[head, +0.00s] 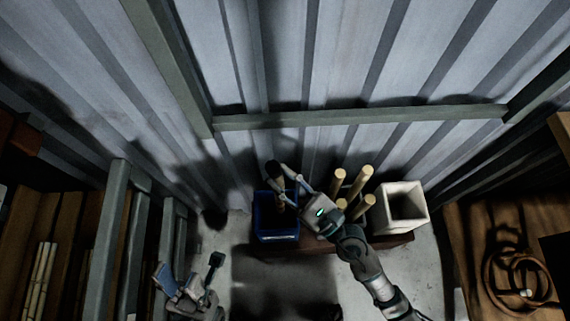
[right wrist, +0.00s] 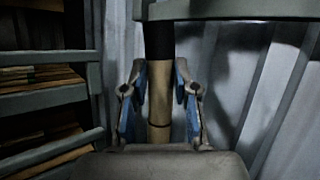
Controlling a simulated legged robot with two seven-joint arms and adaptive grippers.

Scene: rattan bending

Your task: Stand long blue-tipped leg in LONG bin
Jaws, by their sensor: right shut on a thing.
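My right gripper (head: 284,186) is shut on a tan rattan leg (right wrist: 159,95), held between its two fingers in the right wrist view. The leg's upper end looks black; I cannot make out a blue tip. In the head view the dark end of the leg (head: 272,168) shows at the fingers, over the back of a blue bin (head: 277,238). No LONG label is readable. My left gripper (head: 190,275) is open and empty, at the lower left, away from the bins.
Several tan poles (head: 357,188) stand upright right of my right gripper. A white square bin (head: 403,207) stands further right, empty-looking. A wooden bench (head: 480,250) with coiled rattan is at right; a grey rack (head: 115,230) is at left. A corrugated wall rises behind.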

